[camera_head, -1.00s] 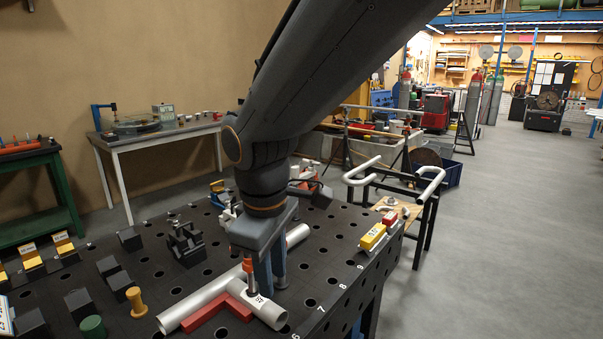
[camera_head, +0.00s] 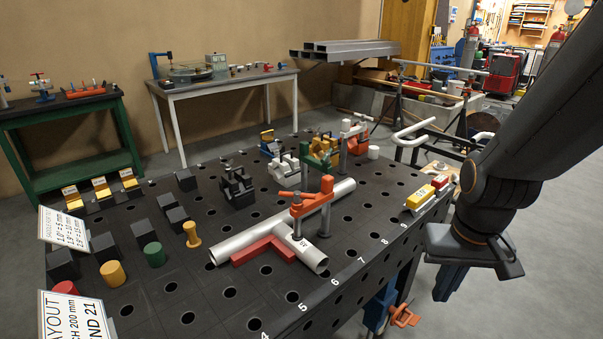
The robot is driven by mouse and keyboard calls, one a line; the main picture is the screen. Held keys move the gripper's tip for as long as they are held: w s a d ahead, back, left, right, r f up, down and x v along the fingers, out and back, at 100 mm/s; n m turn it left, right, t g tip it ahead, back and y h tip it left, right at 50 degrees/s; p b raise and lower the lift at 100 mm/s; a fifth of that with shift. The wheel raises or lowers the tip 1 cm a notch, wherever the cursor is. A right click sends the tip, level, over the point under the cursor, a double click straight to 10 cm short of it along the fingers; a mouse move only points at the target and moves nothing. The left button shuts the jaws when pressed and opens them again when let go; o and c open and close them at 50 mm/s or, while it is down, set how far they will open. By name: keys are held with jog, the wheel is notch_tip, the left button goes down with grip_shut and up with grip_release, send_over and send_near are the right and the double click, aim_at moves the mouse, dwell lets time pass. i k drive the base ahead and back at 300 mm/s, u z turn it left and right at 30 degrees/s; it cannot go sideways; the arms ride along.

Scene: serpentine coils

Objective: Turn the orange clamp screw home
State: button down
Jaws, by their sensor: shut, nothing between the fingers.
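An orange clamp (camera_head: 318,197) stands on a grey post on the black perforated table (camera_head: 190,305). Its upright screw (camera_head: 296,212), with an orange handle on top, comes down over a white tee pipe (camera_head: 305,250). I cannot tell whether the screw tip touches the pipe. A red angle block (camera_head: 262,250) lies against the pipe. My gripper (camera_head: 450,290) hangs shut and empty at the right, beyond the table's right edge, well apart from the clamp.
Another clamp (camera_head: 353,130) and coloured clamps (camera_head: 320,152) stand at the back. Yellow and red blocks (camera_head: 425,194) sit near the right edge. A blue and orange clamp (camera_head: 385,312) hangs below the front edge. Signs (camera_head: 70,318) stand at the left.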

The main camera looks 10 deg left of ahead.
aim_at(296, 195)
jog(key=u, duration=1.05)
